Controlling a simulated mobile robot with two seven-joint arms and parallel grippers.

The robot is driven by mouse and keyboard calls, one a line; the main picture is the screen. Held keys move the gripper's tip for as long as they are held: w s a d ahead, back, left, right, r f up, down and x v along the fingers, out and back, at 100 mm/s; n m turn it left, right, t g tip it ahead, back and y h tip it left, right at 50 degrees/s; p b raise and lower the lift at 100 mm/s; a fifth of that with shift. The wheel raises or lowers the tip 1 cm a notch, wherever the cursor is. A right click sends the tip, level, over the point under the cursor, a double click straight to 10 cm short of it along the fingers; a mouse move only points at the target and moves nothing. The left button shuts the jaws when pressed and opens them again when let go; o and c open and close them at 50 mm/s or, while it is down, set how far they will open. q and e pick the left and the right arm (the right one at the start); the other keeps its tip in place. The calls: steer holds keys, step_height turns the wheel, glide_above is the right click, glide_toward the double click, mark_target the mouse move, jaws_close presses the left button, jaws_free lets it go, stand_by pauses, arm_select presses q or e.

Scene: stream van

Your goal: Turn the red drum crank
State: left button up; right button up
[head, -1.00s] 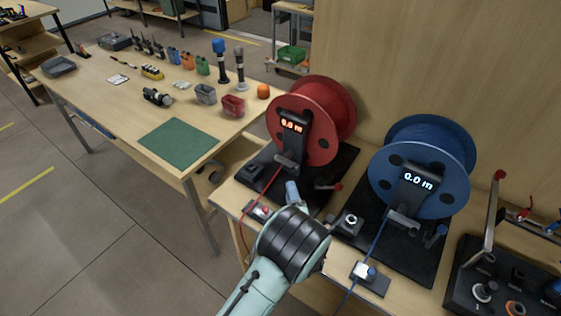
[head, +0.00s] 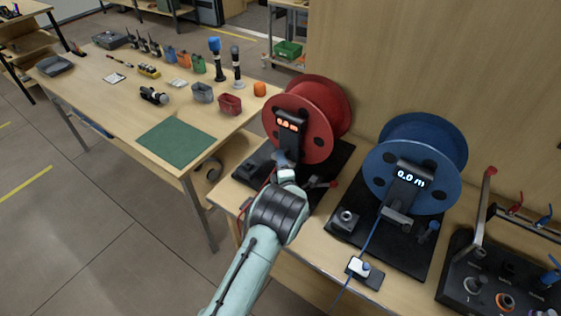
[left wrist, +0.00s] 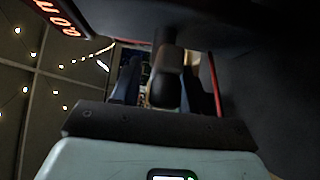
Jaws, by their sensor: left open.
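The red drum (head: 338,112) stands on a dark base on the bench, its display reading 0.0 m. A short crank arm with a red knob (head: 333,184) shows low at its right side. My left gripper (head: 281,158) is in front of the drum, below the display and left of the red knob; my wrist partly hides it. In the left wrist view its fingers (left wrist: 160,85) are open, with a dark rounded block (left wrist: 166,86) between them. I cannot tell whether they touch it, or which part of the drum stand it is. My right gripper is not in view.
The blue drum (head: 455,150) stands close on the right, also reading 0.0 m. A control box with a tall lever (head: 484,215) is at the far right. The table (head: 110,115) at left holds a green mat (head: 177,142), cups and tools. A wooden wall (head: 420,60) is behind the drums.

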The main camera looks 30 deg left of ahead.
arm_select(q)
jaws_close()
steer(key=shift+r, duration=0.1)
